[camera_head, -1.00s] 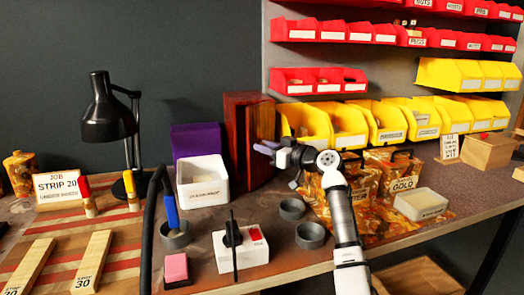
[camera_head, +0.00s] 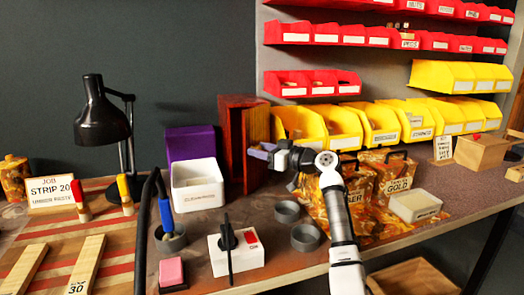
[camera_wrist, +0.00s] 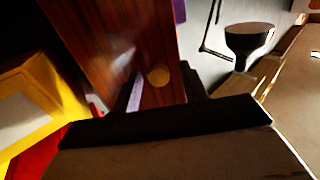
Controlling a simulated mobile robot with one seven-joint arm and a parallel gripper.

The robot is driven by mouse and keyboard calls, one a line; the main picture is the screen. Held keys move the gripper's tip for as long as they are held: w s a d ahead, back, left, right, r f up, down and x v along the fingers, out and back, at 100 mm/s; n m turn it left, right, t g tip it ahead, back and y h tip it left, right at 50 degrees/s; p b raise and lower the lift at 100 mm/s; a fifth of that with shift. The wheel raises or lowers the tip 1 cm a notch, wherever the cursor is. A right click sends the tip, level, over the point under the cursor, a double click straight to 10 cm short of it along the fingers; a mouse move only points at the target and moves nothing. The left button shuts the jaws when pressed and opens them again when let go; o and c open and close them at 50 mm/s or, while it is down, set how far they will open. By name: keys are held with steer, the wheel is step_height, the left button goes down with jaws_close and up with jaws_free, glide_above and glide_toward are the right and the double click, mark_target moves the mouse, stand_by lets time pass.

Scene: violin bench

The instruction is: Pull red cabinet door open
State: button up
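The red cabinet (camera_head: 232,135) is a tall reddish-brown wooden box at the back of the bench, left of the yellow bins. In the wrist view its wood-grained red door (camera_wrist: 118,42) fills the upper middle and carries a round brass-coloured knob (camera_wrist: 159,76). My gripper (camera_head: 258,151) points left at the cabinet's right-hand face. In the wrist view my gripper (camera_wrist: 162,88) has its fingers apart, with the knob showing between them. I cannot tell whether they touch it.
Yellow bins (camera_head: 340,125) stand close right of the cabinet. A purple box (camera_head: 190,142) and a white container (camera_head: 197,185) stand to its left.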

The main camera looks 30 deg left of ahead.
steer(key=shift+d, duration=0.1)
steer(key=d, duration=0.7)
steer(key=shift+s+d, duration=0.15)
steer(key=shift+s, duration=0.2)
